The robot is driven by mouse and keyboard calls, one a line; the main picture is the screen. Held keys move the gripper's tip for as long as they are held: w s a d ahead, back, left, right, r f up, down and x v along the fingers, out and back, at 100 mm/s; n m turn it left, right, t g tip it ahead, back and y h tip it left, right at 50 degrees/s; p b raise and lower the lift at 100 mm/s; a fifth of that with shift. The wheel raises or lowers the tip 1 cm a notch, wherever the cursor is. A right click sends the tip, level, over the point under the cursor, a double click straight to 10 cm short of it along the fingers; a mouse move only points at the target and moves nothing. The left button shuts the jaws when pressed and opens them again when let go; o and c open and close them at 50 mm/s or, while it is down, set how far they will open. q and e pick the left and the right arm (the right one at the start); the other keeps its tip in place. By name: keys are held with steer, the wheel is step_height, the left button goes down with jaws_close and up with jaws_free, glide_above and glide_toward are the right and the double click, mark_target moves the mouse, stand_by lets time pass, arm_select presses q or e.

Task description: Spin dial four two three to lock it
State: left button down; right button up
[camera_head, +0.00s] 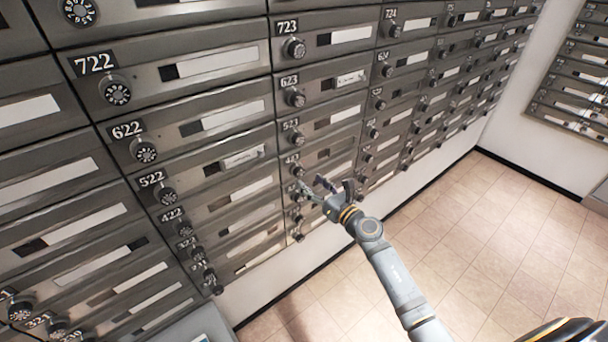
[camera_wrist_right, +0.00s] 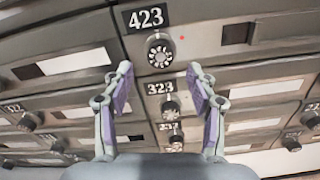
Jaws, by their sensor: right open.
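The 423 dial (camera_wrist_right: 160,50) is a round black knob with a pale marked face, below its 423 plate (camera_wrist_right: 146,18) in the right wrist view. In the head view the 423 dial (camera_head: 296,171) is small, in the column under 523. My right gripper (camera_head: 313,185) is open beside that column. In the right wrist view its two purple-padded fingers (camera_wrist_right: 159,70) stand apart, left and right of the dial's lower side, with nothing between them. Contact with the dial does not show. The dial's exact setting is too small to read. My left gripper is out of view.
Dials 323 (camera_wrist_right: 170,108) and 223 (camera_wrist_right: 173,138) sit close below. The 523 dial (camera_head: 297,138) is just above, and the 422 dial (camera_head: 185,229) is to the left. The tiled floor (camera_head: 470,240) on the right is clear.

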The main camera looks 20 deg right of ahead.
mark_target(301, 174)
steer(key=x, duration=0.4)
steer(key=shift+w+a, duration=0.1)
steer(key=shift+w, duration=0.2)
steer(key=c, duration=1.2)
